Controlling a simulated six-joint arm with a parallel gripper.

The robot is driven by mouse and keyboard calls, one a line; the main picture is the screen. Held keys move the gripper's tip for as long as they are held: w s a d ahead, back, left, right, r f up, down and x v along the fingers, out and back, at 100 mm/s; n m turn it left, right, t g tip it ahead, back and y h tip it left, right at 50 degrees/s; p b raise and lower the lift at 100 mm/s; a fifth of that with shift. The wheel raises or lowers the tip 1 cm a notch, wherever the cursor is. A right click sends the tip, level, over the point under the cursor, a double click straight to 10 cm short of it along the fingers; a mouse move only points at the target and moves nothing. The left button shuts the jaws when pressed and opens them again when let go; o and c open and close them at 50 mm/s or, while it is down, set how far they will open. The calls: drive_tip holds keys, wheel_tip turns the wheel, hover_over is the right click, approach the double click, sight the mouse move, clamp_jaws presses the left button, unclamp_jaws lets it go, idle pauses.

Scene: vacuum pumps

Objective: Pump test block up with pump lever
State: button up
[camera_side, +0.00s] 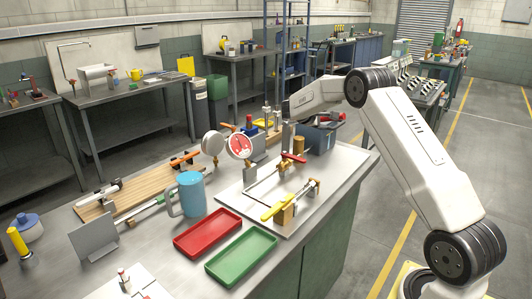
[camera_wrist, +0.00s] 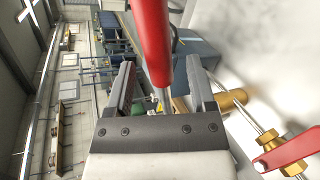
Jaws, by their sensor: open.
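A thick red lever handle (camera_wrist: 153,40) runs down the wrist view between the two dark fingers of my gripper (camera_wrist: 160,70). The fingers stand apart on either side of it, and I cannot tell whether either touches it. A thin metal rod shows below the handle. I cannot tell for sure which part is the test block.
A red-handled valve (camera_side: 293,157) and a yellow-handled valve (camera_side: 272,210) sit on the white board. A blue toolbox (camera_side: 318,138) stands behind. A blue mug (camera_side: 191,195), red tray (camera_side: 208,233) and green tray (camera_side: 241,256) are nearer the front. A wooden board (camera_side: 130,187) lies at left.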

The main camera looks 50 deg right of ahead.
drive_tip(key=shift+a+r, duration=0.1)
drive_tip(key=shift+a, duration=0.1)
idle(0.3)
drive_tip(key=shift+v, duration=2.8)
drive_tip(key=shift+a, duration=0.1)
drive_tip(key=s+a+f+t+y, duration=0.1)
drive_tip(key=s+a+f+y, duration=0.15)
drive_tip(key=a, duration=0.45)
drive_tip(key=s+a+f+t+y, duration=0.1)
drive_tip(key=s+a+f+y, duration=0.15)
drive_tip(key=a, duration=0.45)
drive_tip(key=s+a+f+t+y, duration=0.1)
drive_tip(key=s+a+f+y, duration=0.15)
drive_tip(key=a, duration=0.55)
drive_tip(key=s+a+f+m+y, duration=0.1)
drive_tip(key=s+a+f+y, duration=0.1)
drive_tip(key=s+a, duration=0.4)
drive_tip(key=s+a+f+m+t+y, duration=0.1)
drive_tip(key=s+a+f+y, duration=0.1)
drive_tip(key=s+a+y, duration=0.2)
drive_tip(key=s+a, duration=0.3)
drive_tip(key=a, duration=0.2)
drive_tip(key=shift+s+m+t, duration=0.3)
